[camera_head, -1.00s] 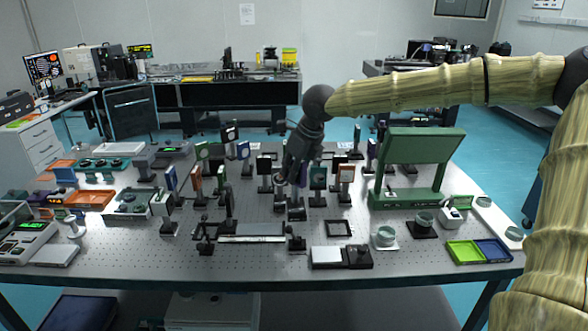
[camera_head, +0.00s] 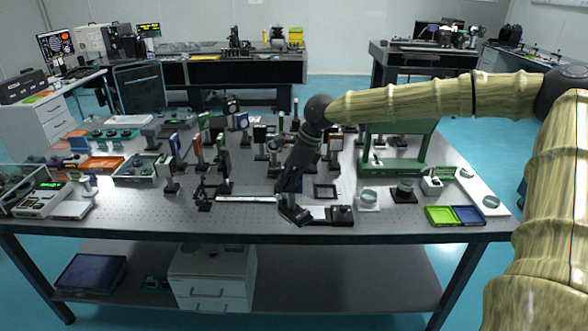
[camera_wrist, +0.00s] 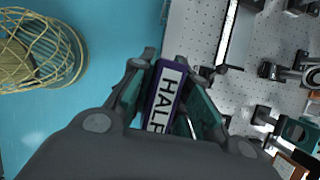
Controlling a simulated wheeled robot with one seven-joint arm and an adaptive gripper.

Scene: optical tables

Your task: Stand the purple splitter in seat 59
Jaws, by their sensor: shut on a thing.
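My gripper (camera_head: 291,208) is low over the front edge of the optical table, tilted down. In the wrist view my gripper (camera_wrist: 172,75) is shut on the purple splitter (camera_wrist: 152,112), a purple-edged plate with a white label reading "HALF", its last letters partly hidden. The splitter is between the two fingers, with blue floor to its left and the perforated tabletop to its right. In the head view I cannot make out the splitter at the gripper. Seat 59 cannot be picked out, as no seat number is readable.
Several mounted optics (camera_head: 261,140) crowd the middle of the table. A green stand (camera_head: 398,165) is right of my gripper. A black base with a white pad (camera_head: 340,213) lies beside it. Green and blue trays (camera_head: 440,215) are front right. A wire basket (camera_wrist: 45,50) stands on the floor.

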